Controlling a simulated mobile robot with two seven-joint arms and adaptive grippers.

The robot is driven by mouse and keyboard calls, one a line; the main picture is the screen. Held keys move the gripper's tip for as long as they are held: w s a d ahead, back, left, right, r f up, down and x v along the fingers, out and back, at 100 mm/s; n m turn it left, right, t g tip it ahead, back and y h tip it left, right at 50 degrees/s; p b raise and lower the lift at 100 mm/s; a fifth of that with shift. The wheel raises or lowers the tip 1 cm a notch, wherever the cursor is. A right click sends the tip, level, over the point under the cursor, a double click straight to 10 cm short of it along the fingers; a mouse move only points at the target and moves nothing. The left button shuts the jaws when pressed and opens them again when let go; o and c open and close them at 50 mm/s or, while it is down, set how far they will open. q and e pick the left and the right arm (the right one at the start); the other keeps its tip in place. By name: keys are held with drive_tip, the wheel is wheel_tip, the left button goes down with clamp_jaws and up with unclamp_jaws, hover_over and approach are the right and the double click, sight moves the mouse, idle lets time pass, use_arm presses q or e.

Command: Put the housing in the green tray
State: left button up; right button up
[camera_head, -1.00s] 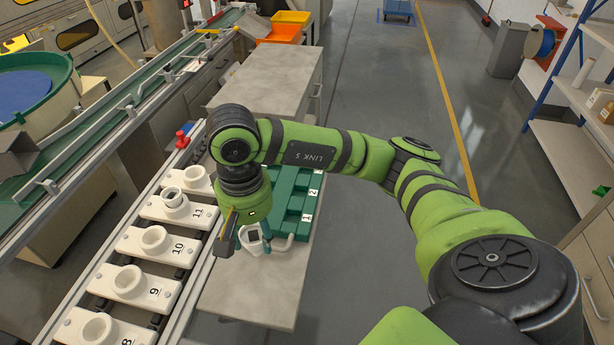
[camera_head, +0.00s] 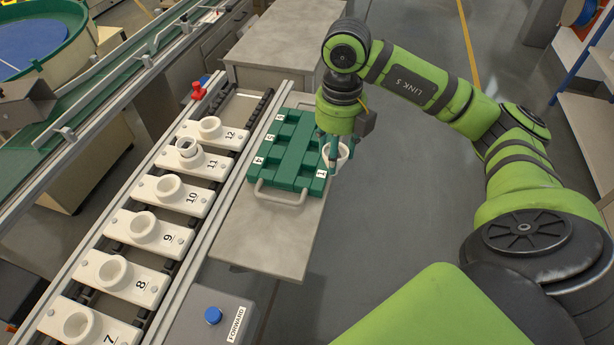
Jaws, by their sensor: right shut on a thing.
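The green tray (camera_head: 300,177) lies on the grey bench top to the right of the conveyor, with numbered compartments and a metal handle at its near side. My right gripper (camera_head: 333,158) is shut on a white, round, cup-like housing (camera_head: 345,157). The gripper points down at the tray's right edge, near the compartment labelled 1. The fingers partly hide the housing, and I cannot tell whether it touches the tray. My left gripper is not in view.
A grey box with a blue button (camera_head: 213,316) stands at the near end. The bench top (camera_head: 265,235) before the tray is clear.

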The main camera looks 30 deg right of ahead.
drive_tip(key=d+m, duration=0.4)
drive_tip(key=m, duration=0.8)
drive_tip(key=m+p, duration=0.3)
drive_tip(key=m, duration=0.4)
approach(307, 160)
drive_tip(key=s+a+f, duration=0.2)
drive_tip(key=s, duration=0.1)
wheel_tip(307, 160, down, 3)
drive_tip(key=shift+s+a, duration=0.1)
drive_tip(key=shift+f, duration=0.4)
drive_tip(key=shift+f, duration=0.15)
drive_tip(key=o, duration=0.9)
drive_tip(key=shift+o, duration=0.2)
